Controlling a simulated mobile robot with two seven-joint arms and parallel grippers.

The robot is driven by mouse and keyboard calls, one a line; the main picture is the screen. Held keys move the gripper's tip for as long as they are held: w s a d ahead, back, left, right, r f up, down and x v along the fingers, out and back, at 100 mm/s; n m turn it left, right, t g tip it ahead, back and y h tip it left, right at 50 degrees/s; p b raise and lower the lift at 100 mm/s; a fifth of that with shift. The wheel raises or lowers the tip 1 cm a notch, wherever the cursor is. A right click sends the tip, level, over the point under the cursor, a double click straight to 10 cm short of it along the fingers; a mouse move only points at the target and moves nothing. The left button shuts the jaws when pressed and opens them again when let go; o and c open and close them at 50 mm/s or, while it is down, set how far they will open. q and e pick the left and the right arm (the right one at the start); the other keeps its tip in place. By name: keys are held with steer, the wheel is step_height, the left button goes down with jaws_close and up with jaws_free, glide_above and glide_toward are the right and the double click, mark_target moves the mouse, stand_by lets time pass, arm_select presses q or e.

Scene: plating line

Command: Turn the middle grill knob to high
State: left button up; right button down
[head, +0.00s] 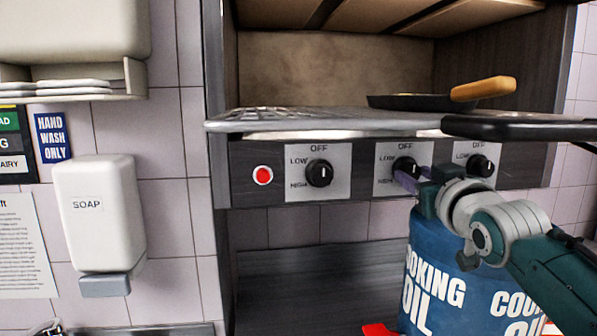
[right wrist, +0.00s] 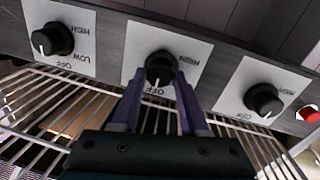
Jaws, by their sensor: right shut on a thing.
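The middle grill knob (head: 405,167) is black, on a white plate marked OFF at the top, LOW and HIGH at the left. My right gripper (head: 412,177) reaches it from the lower right, its purple fingers shut on the knob and partly covering it. In the right wrist view, which is upside down, the middle knob (right wrist: 160,67) sits between the fingertips. Its white pointer mark faces OFF. The left knob (head: 319,173) and right knob (head: 480,165) are to either side, untouched. My left gripper is not in view.
A red button (head: 263,176) is left of the knobs. Above the panel is a wire grill rack (head: 300,117) with a wooden-handled pan (head: 400,101). Blue cooking oil containers (head: 435,285) stand below, close under my right arm. A soap dispenser (head: 98,215) hangs at left.

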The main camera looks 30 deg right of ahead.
steer(key=n+b, duration=0.1)
steer(key=n, duration=0.2)
steer(key=n+b, duration=0.1)
steer(key=n, duration=0.1)
steer(key=shift+f+n+t, duration=0.2)
steer(key=shift+n+t, duration=0.1)
steer(key=shift+n, duration=0.1)
steer(key=n+b, duration=0.1)
steer(key=n, duration=0.2)
steer(key=n+t+b, duration=0.1)
steer(key=n, duration=0.2)
steer(key=shift+d+n+y, duration=0.1)
steer(key=shift+n+y, duration=0.3)
steer(key=n, duration=0.4)
steer(key=shift+b, duration=0.4)
steer(key=n+y, duration=0.1)
steer(key=n, duration=0.2)
steer(key=shift+d+t, duration=0.1)
steer(key=shift+t, duration=0.2)
steer(key=n+y, duration=0.1)
steer(key=n, duration=0.5)
steer(key=shift+s+d, duration=0.1)
steer(key=shift+n, duration=0.4)
steer(key=shift+c, duration=2.1)
jaws_free()
